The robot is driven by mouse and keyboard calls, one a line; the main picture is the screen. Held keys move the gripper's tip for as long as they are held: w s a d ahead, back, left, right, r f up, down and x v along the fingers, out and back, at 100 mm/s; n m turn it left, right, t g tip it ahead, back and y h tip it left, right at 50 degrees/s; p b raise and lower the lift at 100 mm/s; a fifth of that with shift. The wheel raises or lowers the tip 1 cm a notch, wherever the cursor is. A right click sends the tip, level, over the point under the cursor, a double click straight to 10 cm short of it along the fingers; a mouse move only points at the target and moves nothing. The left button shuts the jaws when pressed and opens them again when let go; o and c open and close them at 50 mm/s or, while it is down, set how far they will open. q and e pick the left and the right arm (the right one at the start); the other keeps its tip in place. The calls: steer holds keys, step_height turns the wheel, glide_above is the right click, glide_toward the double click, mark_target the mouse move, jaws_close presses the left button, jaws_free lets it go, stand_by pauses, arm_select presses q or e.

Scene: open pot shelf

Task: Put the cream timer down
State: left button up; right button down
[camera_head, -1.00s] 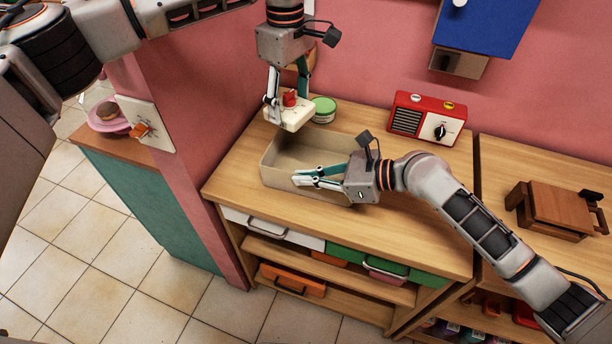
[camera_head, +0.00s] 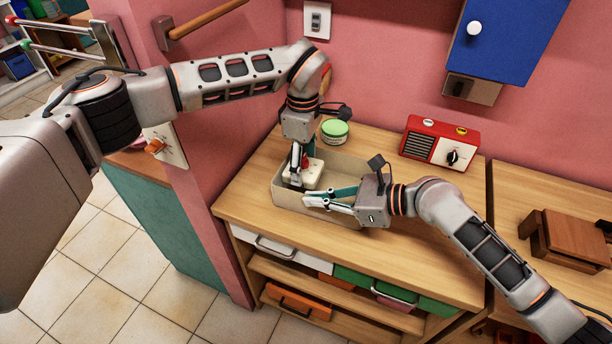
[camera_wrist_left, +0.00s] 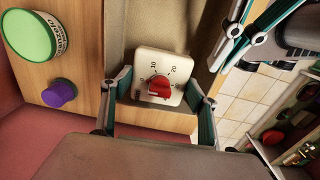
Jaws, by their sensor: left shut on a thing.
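The cream timer (camera_head: 315,172), with a red knob and a number dial, is held by my left gripper (camera_head: 304,178). In the left wrist view the timer (camera_wrist_left: 146,66) sits between the two fingers, dial facing the camera. It is at the beige open box (camera_head: 281,199) on the wooden counter, over or inside its left part. I cannot tell whether it touches the box floor. My right gripper (camera_head: 318,201) is at the box's front side, its fingers by the front wall. Whether they pinch that wall is unclear.
A green-lidded tub (camera_head: 335,131) stands behind the box. A purple object (camera_wrist_left: 59,93) stands near the tub in the left wrist view. A red radio (camera_head: 438,143) is at the back right. The counter (camera_head: 420,220) right of the box is largely clear beneath my right arm.

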mark_target(304, 176)
arm_select(q)
steer(key=shift+f, duration=1.95)
steer(key=shift+f, duration=0.15)
steer(key=o, duration=1.3)
step_height(304, 176, up, 12)
steer(key=shift+r, duration=0.15)
